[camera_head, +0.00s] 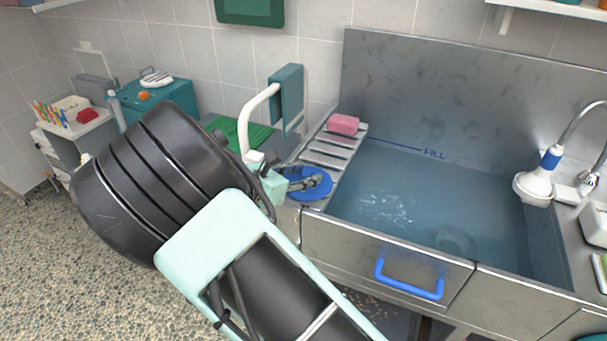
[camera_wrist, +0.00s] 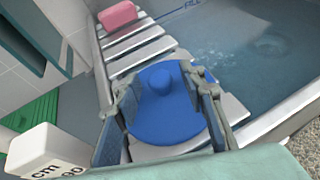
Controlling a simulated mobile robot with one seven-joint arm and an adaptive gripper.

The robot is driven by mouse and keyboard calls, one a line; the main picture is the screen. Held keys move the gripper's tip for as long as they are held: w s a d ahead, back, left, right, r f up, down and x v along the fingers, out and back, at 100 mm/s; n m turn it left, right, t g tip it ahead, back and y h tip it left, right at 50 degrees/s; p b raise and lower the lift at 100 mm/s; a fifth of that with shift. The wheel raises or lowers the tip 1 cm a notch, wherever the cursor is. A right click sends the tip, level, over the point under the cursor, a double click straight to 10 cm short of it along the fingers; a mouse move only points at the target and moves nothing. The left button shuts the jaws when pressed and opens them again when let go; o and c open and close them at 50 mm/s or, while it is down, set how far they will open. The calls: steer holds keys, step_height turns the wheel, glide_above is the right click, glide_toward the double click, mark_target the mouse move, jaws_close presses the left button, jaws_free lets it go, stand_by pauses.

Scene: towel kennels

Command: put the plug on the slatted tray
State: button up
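The plug is a blue disc with a round knob (camera_wrist: 165,118). It appears to lie flat on the near end of the slatted tray (camera_wrist: 135,42), at the sink's left edge. In the head view, the plug (camera_head: 309,193) shows partly behind my gripper (camera_head: 304,183), and the slatted tray (camera_head: 326,151) reaches back toward the wall. In the wrist view, my gripper (camera_wrist: 158,86) is open, its fingers apart on either side of the plug and its knob. I cannot tell whether they touch it.
A pink sponge (camera_head: 343,124) lies on the tray's far end. The water-filled sink (camera_head: 430,200) is to the right, with a white shower head (camera_head: 535,186) beyond. A green ribbed mat (camera_head: 238,132) and a white post with a teal panel (camera_head: 287,95) stand to the left. The tray's middle slats are clear.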

steer(key=shift+a+r, duration=0.1)
steer(key=shift+r, duration=0.15)
steer(key=v, duration=1.2)
steer(key=shift+p, duration=0.45)
